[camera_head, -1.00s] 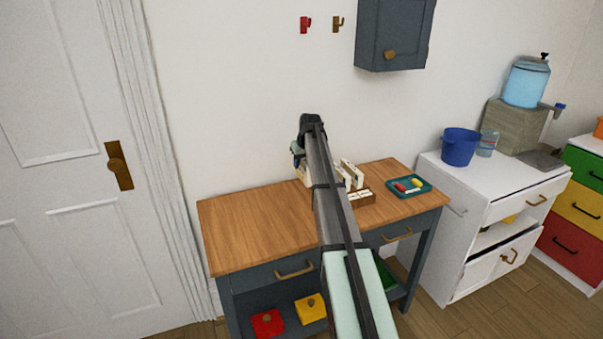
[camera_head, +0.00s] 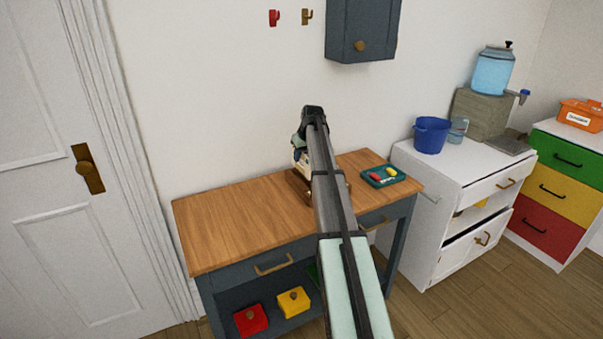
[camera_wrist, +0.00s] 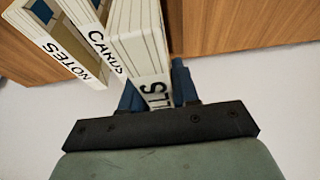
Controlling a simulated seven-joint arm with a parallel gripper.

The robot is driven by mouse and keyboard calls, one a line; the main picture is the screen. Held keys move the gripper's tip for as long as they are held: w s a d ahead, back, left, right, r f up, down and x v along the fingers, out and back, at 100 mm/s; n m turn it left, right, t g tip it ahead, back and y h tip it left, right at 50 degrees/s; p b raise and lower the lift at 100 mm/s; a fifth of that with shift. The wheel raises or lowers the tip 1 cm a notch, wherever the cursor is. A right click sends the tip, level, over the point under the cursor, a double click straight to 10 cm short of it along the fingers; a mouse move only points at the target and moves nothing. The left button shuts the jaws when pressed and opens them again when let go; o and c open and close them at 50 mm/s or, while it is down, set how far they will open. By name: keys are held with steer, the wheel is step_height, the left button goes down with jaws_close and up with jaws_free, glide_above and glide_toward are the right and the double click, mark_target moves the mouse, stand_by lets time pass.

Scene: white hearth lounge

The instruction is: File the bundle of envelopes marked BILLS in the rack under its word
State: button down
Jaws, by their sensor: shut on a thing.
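My gripper (camera_wrist: 157,88) is shut on a white bundle of envelopes (camera_wrist: 140,40), its blue fingers on either side. The end of its black lettering shows, reading like "LS"; the fingers hide the rest. In the wrist view a bundle marked CARDS (camera_wrist: 108,52) is close beside it, and one marked NOTES (camera_wrist: 62,52) is farther left. In the head view my gripper (camera_head: 302,150) is over the back of the wooden table. A brown edge of the rack (camera_head: 299,186) shows beside my arm, which hides most of it. The rack's words cannot be read.
A teal tray (camera_head: 383,176) with small red and yellow things lies right of my arm on the tabletop (camera_head: 225,222). The left of the table is clear. A dark cabinet (camera_head: 361,28) hangs on the wall above. A white cabinet with a blue bucket (camera_head: 431,135) stands right.

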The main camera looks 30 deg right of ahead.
mark_target(306, 153)
steer(key=shift+f, duration=3.25)
steer(key=c, duration=0.8)
jaws_free()
steer(key=shift+f, duration=0.15)
steer(key=shift+c, duration=0.2)
steer(key=v, duration=1.2)
steer(key=shift+r, duration=0.25)
